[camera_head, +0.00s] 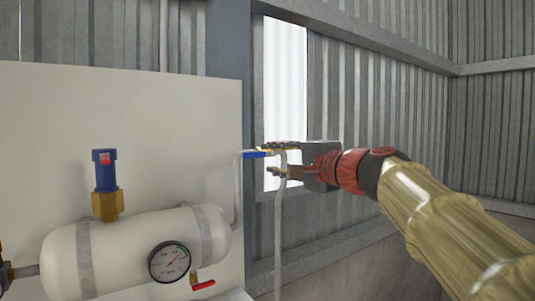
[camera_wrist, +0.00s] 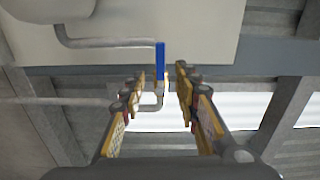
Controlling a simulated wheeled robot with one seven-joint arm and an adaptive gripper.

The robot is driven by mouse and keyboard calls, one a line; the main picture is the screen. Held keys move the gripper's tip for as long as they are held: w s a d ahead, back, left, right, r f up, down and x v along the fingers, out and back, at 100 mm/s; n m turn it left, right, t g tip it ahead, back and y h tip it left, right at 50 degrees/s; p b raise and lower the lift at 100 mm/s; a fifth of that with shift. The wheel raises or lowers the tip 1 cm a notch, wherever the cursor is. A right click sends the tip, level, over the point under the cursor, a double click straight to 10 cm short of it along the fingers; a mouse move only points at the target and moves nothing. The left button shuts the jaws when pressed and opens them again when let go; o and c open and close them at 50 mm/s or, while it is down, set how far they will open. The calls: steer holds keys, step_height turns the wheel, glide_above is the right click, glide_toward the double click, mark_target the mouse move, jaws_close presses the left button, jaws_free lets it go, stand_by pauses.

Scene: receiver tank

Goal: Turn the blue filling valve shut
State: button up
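The blue filling valve handle (camera_head: 256,154) sits on a thin grey pipe just past the right edge of the cream panel and points left in the head view. In the wrist view the handle (camera_wrist: 160,62) is a narrow blue bar, seen ahead of the gap between my fingertips. My gripper (camera_head: 270,160) reaches in from the right, with its fingertips close to the valve. It is open, with its fingers (camera_wrist: 160,80) apart on either side of the pipe line. I cannot tell whether a finger touches the handle.
A white tank (camera_head: 135,250) carries a pressure gauge (camera_head: 169,262), a small red-handled valve (camera_head: 203,285) and a blue-topped brass fitting (camera_head: 105,185). The cream panel (camera_head: 190,120) stands behind it. A grey pipe (camera_head: 279,235) runs down below the valve. Corrugated walls and a bright window lie behind.

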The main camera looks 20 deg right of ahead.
mark_target(254, 155)
steer(key=shift+m, duration=0.3)
steer(key=p+x, duration=0.1)
steer(key=x, duration=0.2)
steer(key=p+x, duration=0.1)
steer(key=x, duration=0.3)
steer(key=shift+a, duration=0.25)
steer(key=shift+w, duration=0.45)
steer(key=shift+c, duration=1.2)
steer(key=shift+f, duration=0.1)
jaws_close()
